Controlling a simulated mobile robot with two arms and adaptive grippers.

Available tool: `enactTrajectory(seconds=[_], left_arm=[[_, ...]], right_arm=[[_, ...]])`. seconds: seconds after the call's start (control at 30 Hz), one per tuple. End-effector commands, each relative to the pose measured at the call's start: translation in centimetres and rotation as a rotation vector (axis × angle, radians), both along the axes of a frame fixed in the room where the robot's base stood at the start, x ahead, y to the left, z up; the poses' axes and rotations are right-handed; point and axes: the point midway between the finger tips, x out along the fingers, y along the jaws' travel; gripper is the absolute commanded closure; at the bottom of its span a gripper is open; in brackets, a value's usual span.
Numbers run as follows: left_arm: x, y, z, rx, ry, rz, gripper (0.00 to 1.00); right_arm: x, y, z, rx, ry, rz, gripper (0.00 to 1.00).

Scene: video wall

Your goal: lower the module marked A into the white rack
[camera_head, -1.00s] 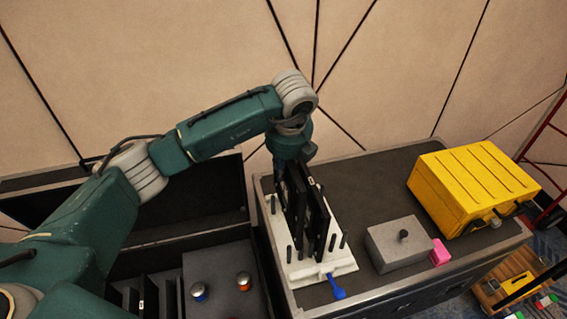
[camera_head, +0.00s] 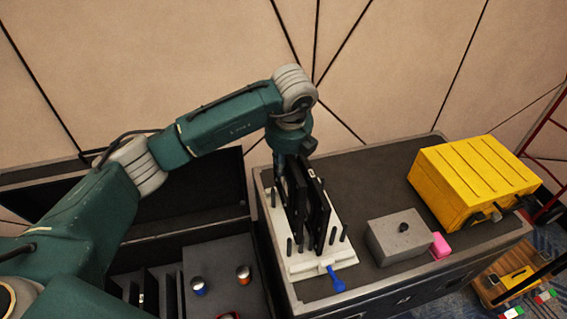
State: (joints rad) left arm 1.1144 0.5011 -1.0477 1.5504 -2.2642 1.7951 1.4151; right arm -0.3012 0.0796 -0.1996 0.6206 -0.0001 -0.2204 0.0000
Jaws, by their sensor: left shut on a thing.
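The white rack (camera_head: 308,268) stands on the dark case top, with several dark pegs rising from it. Two black upright panels stand close together at the rack, a left black panel (camera_head: 297,208) and a right black panel (camera_head: 319,222). My left gripper (camera_head: 293,165) points down at the top of these panels and is shut on one of them, the module. Its fingers are mostly hidden behind the panels and the wrist. I cannot read an A on either panel, nor tell how deep the held one sits. My right gripper is not in view.
Right of the rack stand a grey box (camera_head: 400,236) with a black knob, a pink block (camera_head: 440,245) and a yellow case (camera_head: 474,180). A blue handle (camera_head: 336,281) sticks out at the rack's front. An open case (camera_head: 215,262) with foam and panels lies left.

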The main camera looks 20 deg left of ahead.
Motion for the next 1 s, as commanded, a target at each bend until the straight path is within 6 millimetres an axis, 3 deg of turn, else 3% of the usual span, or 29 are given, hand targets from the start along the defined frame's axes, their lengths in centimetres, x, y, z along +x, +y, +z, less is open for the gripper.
enactTrajectory(seconds=[1.0], left_arm=[[0.17,-0.03,0.15,-0.001,-0.002,-0.001,1.0]], right_arm=[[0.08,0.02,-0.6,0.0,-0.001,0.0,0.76]])
